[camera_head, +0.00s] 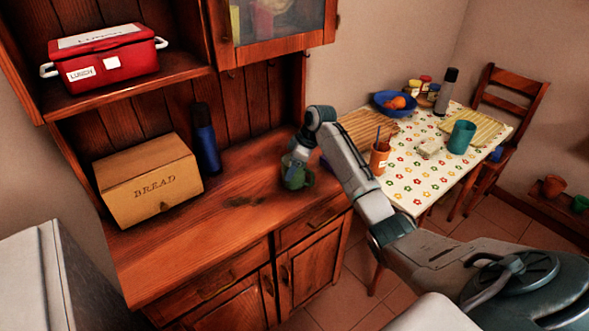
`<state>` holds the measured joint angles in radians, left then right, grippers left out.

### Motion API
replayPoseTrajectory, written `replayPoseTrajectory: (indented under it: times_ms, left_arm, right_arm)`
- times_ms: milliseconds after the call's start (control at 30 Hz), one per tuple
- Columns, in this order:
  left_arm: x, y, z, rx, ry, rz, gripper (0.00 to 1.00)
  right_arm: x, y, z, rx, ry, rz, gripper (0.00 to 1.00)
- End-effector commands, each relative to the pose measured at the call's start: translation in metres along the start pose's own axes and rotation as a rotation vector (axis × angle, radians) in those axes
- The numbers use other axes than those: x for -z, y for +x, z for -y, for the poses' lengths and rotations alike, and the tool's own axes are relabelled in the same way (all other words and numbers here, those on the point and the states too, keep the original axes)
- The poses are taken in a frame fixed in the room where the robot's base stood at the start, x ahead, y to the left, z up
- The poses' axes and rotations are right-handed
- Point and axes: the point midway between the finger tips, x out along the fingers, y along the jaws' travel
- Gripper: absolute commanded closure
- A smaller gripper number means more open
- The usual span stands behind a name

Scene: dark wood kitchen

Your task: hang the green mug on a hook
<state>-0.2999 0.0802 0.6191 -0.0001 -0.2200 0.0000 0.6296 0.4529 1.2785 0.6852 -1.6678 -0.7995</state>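The green mug (294,177) is near the right end of the wooden counter, close to the cabinet's right side. My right arm reaches in from the right, and its gripper (298,157) points down at the mug's top. The fingertips overlap the mug's rim, and I cannot tell whether they are closed on it. Whether the mug touches the counter is also unclear. My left gripper is out of view.
A bread box (150,183) and a dark blue bottle (205,138) stand on the counter's left and back. A glass-door cabinet (270,55) hangs above. A red lunch box (104,60) sits on the shelf. The counter's front middle is clear. A table (418,178) stands right.

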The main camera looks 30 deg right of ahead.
Motion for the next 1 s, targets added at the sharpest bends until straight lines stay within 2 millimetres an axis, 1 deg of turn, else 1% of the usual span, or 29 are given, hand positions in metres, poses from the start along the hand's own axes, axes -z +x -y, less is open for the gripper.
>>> replayPoseTrajectory:
  times_ms: [167, 300, 467, 700, 800, 900, 1000]
  left_arm:
    - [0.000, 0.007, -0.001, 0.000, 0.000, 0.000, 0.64]
    - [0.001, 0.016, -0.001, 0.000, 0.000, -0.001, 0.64]
    - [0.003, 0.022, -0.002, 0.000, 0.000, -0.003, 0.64]
    - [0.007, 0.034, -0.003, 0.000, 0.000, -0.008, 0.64]
    - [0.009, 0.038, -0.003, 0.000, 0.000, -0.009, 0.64]
    - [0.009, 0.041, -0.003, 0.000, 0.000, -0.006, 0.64]
    - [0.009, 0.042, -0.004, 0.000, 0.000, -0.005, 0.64]
  right_arm:
    - [0.005, -0.012, -0.001, -0.004, -0.001, -0.002, 0.63]
    - [0.014, -0.032, -0.002, -0.005, -0.002, -0.005, 0.63]
    - [-0.009, -0.040, 0.023, -0.004, -0.004, 0.003, 0.63]
    - [-0.048, -0.062, 0.069, -0.006, -0.004, 0.005, 0.63]
    - [-0.061, -0.071, 0.086, -0.006, -0.004, 0.004, 0.63]
    - [-0.071, -0.077, 0.100, -0.003, -0.004, 0.004, 0.63]
    - [-0.077, -0.082, 0.107, -0.004, -0.001, 0.002, 0.63]
